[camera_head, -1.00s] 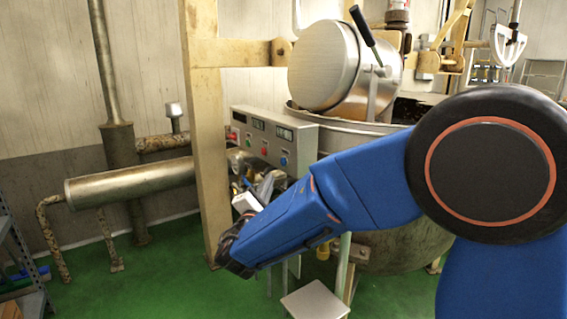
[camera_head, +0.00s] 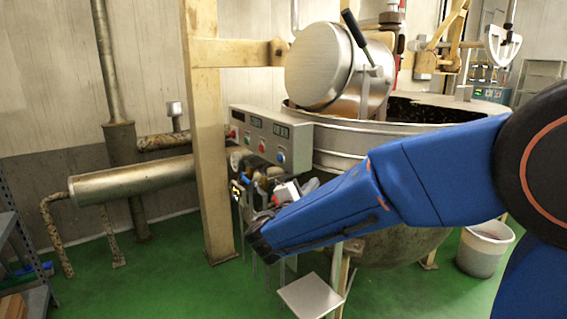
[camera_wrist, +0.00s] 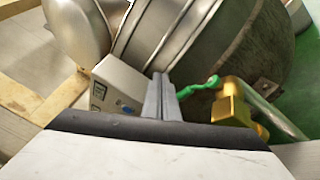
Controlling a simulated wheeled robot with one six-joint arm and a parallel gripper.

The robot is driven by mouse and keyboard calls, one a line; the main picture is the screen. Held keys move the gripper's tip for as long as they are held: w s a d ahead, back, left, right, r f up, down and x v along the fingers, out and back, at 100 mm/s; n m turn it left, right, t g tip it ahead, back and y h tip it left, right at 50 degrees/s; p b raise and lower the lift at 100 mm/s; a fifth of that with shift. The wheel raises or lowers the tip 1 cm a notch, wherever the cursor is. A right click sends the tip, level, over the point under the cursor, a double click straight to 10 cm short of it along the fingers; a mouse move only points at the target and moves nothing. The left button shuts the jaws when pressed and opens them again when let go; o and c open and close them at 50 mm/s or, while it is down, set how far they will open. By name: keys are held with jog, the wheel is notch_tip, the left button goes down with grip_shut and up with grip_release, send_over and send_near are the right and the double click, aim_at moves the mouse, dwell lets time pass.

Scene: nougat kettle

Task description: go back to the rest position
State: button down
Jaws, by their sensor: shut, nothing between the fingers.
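My gripper shows in the wrist view (camera_wrist: 161,98) as two grey fingers pressed together with nothing between them. In the head view, my blue forearm reaches in from the right and ends low in front of the kettle (camera_head: 415,245). There the grey fingers (camera_head: 309,186) show only partly behind the wrist, below and right of the control box (camera_head: 262,136). In the wrist view the control box (camera_wrist: 118,84) is left of the fingers and the kettle wall (camera_wrist: 245,45) is beyond them. I cannot tell the exact gap to either.
A wooden post (camera_head: 209,150) stands left of the control box. A yellow valve (camera_wrist: 232,106) and a green handle (camera_wrist: 200,87) are right of the fingers. A low stool (camera_head: 310,296) and a white bucket (camera_head: 486,248) stand on the floor.

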jog(key=s+d+f+m+g, duration=0.2)
jog(key=s+d+m+g, duration=0.1)
jog(key=s+d, duration=0.4)
jog(key=s+d+f+m+g+h, duration=0.1)
jog(key=s+d+f+m+g, duration=0.2)
jog(key=d, duration=0.6)
jog(key=s+d+f+m+g, duration=0.1)
jog(key=s+d+m+g, duration=0.25)
jog(key=s+d, duration=0.45)
jog(key=s+d+f+m+g+y, duration=0.3)
jog(key=s+f+m+y, duration=0.15)
jog(key=s, duration=0.55)
jog(key=s+a+f+m+y, duration=0.2)
jog(key=s+a+y, duration=0.3)
jog(key=s, duration=0.3)
jog(key=shift+s+a+f+m+t, duration=0.2)
jog(key=shift+a+f+m+t, duration=0.15)
jog(key=shift+a+m, duration=0.45)
jog(key=shift+d, duration=0.1)
